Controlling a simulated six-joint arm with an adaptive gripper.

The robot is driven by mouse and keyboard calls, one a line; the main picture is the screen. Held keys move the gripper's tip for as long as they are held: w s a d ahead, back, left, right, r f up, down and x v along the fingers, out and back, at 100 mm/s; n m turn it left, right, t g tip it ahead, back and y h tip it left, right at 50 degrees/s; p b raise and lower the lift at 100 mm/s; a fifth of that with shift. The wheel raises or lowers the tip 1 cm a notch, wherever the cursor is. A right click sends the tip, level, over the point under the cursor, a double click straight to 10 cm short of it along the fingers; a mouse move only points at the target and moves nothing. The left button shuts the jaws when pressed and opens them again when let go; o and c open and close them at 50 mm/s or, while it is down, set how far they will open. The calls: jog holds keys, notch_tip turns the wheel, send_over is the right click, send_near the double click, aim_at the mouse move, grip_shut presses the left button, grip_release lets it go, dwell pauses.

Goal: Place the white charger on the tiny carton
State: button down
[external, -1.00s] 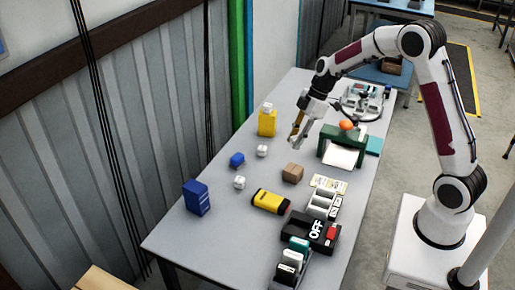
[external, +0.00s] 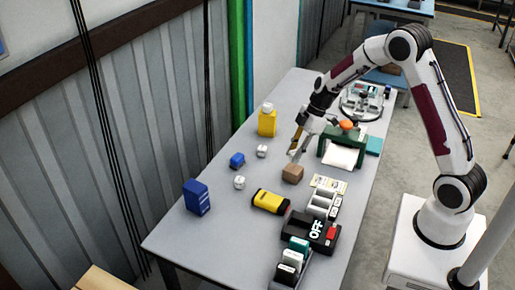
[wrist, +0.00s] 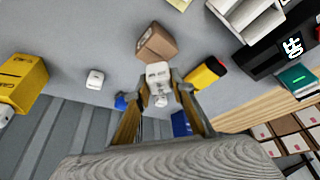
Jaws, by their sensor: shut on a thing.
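The white charger (wrist: 158,74) is a small white block held between the fingertips of my gripper (wrist: 160,88) in the wrist view. The tiny carton (external: 292,174) is a small brown box on the table in the external view, and it shows just beyond the charger in the wrist view (wrist: 156,42). My gripper (external: 295,154) is shut on the charger just above and behind the carton in the external view. I cannot tell whether the charger touches the carton. The charger is mostly hidden by the fingers in the external view.
Two white cubes (external: 261,151) (external: 239,182), a blue block (external: 237,160) and a blue box (external: 197,197) lie left of the carton. A yellow-black block (external: 270,201) is in front. A green stand (external: 344,146) is behind right. A yellow container (external: 267,122) stands at the back.

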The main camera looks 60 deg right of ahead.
jog(key=shift+f, duration=1.8)
jog(key=shift+f, duration=0.15)
jog(key=c, duration=1.7)
grip_release()
jog(key=shift+v, duration=6.15)
jog(key=shift+a, duration=0.1)
